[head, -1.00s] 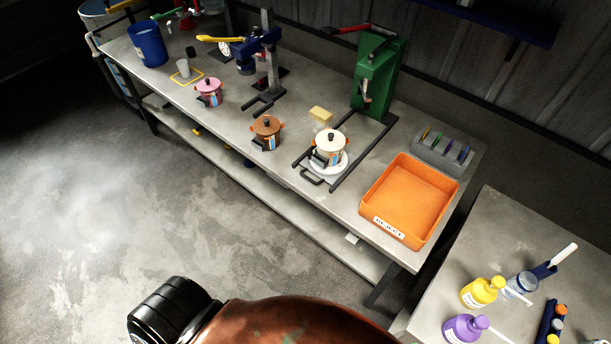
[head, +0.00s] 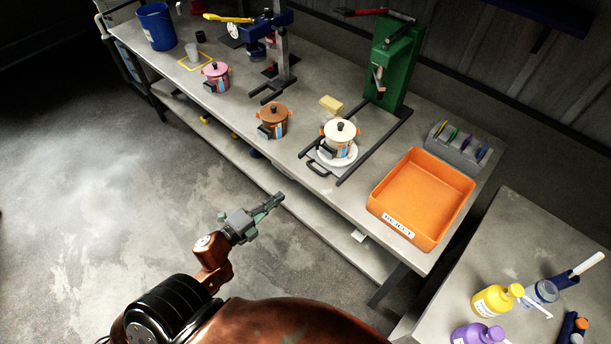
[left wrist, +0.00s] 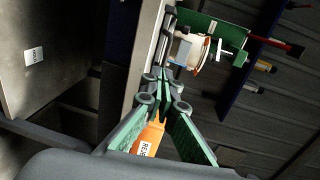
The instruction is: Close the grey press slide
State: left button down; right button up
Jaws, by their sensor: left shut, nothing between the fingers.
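The grey press slide (head: 318,168) is pulled out in front of the green press (head: 394,62), its looped handle near the table's front edge. A white plate (head: 350,158) on it carries a cream pot (head: 340,135) with orange handles. My left gripper (head: 278,199) is shut and empty, in front of the table and apart from the slide handle. In the left wrist view its closed fingertips (left wrist: 167,75) point toward the cream pot (left wrist: 186,52) and the green press (left wrist: 213,28); the slide handle is hard to make out there. My right gripper is not in view.
An orange reject bin (head: 458,196) stands right of the slide. A blue press (head: 264,25) and a pink pot (head: 216,78) are farther left. The floor before the table is open.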

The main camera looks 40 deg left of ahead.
aim_at(305, 180)
pick_arm(q)
jog(key=w, duration=0.4)
jog(key=w+b, duration=0.1)
jog(key=w, duration=0.3)
jog(key=w+d, duration=0.1)
jog(key=w, duration=0.3)
jog(key=shift+w+f+b, duration=0.3)
jog(key=shift+w+b, duration=0.05)
jog(key=shift+w, duration=0.3)
jog(key=shift+r, duration=0.1)
